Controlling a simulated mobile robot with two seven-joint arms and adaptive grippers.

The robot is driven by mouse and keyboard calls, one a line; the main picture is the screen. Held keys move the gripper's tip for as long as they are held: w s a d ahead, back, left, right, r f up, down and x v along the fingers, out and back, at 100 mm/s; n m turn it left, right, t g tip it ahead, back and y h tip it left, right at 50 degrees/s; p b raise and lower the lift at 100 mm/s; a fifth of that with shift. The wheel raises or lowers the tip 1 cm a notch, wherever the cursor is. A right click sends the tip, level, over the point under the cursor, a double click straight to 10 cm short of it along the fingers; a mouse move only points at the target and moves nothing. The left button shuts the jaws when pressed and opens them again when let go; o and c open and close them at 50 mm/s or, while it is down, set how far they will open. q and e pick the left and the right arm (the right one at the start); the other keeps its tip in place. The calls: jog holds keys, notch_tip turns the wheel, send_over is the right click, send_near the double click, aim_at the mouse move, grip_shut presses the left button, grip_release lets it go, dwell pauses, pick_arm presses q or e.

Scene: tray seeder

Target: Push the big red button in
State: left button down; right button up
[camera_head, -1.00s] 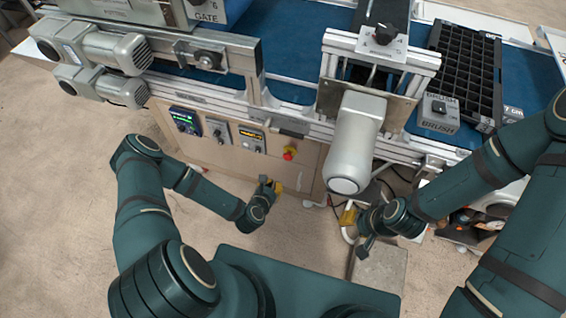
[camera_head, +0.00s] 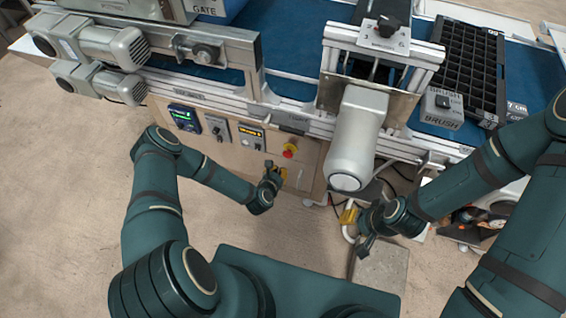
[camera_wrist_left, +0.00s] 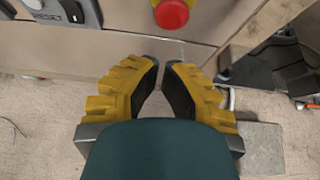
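The big red button (camera_head: 289,151) sits on a yellow base on the front panel below the conveyor. It also shows at the top of the left wrist view (camera_wrist_left: 172,14), cut off by the frame edge. My left gripper (camera_head: 275,169) is just below and left of the button in the head view, apart from it. In the left wrist view its yellow fingers (camera_wrist_left: 162,64) converge, with their tips almost together and nothing between them. The button lies beyond the tips. My right gripper (camera_head: 357,228) hangs low under the grey motor, small and partly hidden.
The conveyor frame runs above. Open floor lies in front of the panel.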

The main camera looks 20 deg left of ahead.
aim_at(288, 154)
pick_arm(q)
jog(key=w, duration=0.3)
jog(key=w+f+b, duration=0.1)
jog(key=w, duration=0.1)
jog(key=shift+w+d, duration=0.1)
jog(key=shift+w, duration=0.25)
pick_arm(e)
jog(key=shift+w+f, duration=0.1)
jog(key=shift+f, duration=0.5)
